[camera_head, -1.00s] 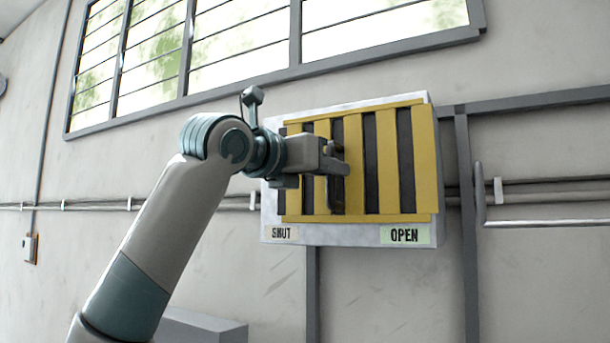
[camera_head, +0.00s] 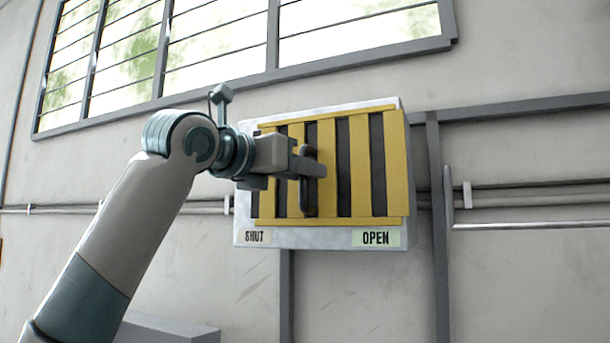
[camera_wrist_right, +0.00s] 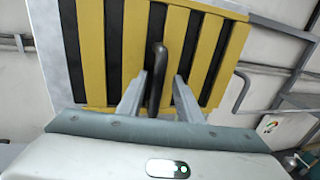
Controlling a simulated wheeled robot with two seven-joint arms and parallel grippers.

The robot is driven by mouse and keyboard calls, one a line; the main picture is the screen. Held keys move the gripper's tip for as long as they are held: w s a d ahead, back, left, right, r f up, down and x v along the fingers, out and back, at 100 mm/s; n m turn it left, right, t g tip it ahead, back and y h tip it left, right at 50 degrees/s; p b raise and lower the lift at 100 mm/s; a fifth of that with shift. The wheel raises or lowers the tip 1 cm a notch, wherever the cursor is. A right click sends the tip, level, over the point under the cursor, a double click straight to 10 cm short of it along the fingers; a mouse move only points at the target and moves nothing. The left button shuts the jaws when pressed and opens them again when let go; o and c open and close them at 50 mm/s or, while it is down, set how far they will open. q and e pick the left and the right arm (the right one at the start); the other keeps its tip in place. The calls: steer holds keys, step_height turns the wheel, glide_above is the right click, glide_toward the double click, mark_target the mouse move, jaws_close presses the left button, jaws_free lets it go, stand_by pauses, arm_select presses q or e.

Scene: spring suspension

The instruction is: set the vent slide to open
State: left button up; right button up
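The vent (camera_head: 392,165) is a wall panel with upright yellow slats and dark gaps between them. A "SHUT" label (camera_head: 256,237) is at its lower left and an "OPEN" label (camera_head: 376,238) at its lower right. The slide's dark upright handle (camera_head: 305,196) stands left of the panel's middle. It also shows in the right wrist view (camera_wrist_right: 157,75). My right gripper (camera_head: 312,167) is at the handle. In the wrist view its fingers (camera_wrist_right: 160,82) stand on either side of the handle, with gaps visible. My left gripper is out of view.
A window (camera_head: 240,50) runs above the vent. Grey wall rails (camera_head: 437,200) and a pipe (camera_head: 540,226) lie right of it. A grey box (camera_head: 165,328) is at the lower left.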

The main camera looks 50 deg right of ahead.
steer(key=s+a+b, duration=0.1)
steer(key=a+b, duration=0.5)
steer(key=a, duration=1)
steer(key=shift+s, duration=0.35)
